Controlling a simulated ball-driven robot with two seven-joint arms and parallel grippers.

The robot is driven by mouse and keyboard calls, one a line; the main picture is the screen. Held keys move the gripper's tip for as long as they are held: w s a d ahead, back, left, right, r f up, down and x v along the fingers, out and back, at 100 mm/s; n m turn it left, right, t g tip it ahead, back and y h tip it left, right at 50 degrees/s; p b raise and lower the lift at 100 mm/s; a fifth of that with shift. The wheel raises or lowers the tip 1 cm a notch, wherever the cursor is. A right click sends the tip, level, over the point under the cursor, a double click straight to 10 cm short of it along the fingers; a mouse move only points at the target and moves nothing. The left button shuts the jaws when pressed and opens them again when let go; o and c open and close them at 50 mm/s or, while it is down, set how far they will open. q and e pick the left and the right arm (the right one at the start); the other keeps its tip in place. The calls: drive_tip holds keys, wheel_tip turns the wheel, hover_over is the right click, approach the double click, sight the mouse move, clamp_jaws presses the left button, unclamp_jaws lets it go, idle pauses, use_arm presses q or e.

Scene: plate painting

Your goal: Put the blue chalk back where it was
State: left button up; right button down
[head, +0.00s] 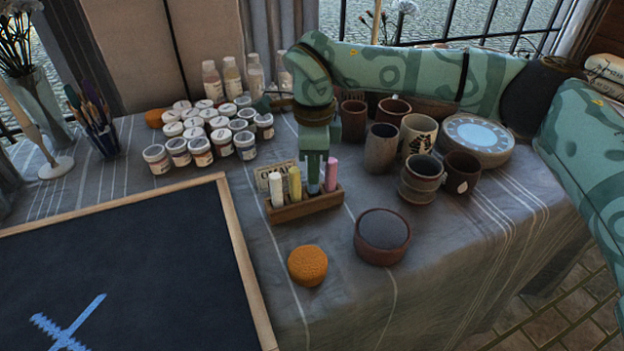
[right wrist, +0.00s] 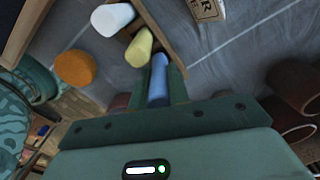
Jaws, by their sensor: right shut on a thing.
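The wooden chalk holder (head: 306,209) stands on the cloth-covered table, right of the blackboard. A white chalk (head: 276,190), a yellow chalk (head: 295,184) and a pink chalk (head: 331,174) stand upright in it. My right gripper (head: 314,180) points down over the holder, between the yellow and pink chalks. It is shut on the blue chalk (right wrist: 158,80), which shows between its fingers in the right wrist view. The chalk's lower end is at the holder; whether it rests on the bottom I cannot tell. My left gripper is out of view.
The blackboard (head: 130,260) with blue marks (head: 68,325) lies at the left. An orange sponge (head: 308,265) and a round dark-topped pot (head: 382,236) stand in front of the holder. Several paint jars (head: 201,152) and cups (head: 381,148) stand behind it.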

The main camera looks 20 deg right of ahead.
sight(313, 190)
wheel_tip(313, 190, down, 3)
drive_tip(key=shift+f+b, duration=0.15)
drive_tip(key=shift+b, duration=0.4)
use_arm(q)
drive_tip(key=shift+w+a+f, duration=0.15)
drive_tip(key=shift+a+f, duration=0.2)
use_arm(e)
drive_tip(key=shift+r, duration=0.2)
drive_tip(key=shift+f, duration=0.1)
drive_tip(key=c, duration=1.3)
unclamp_jaws()
drive_tip(key=shift+c, duration=0.2)
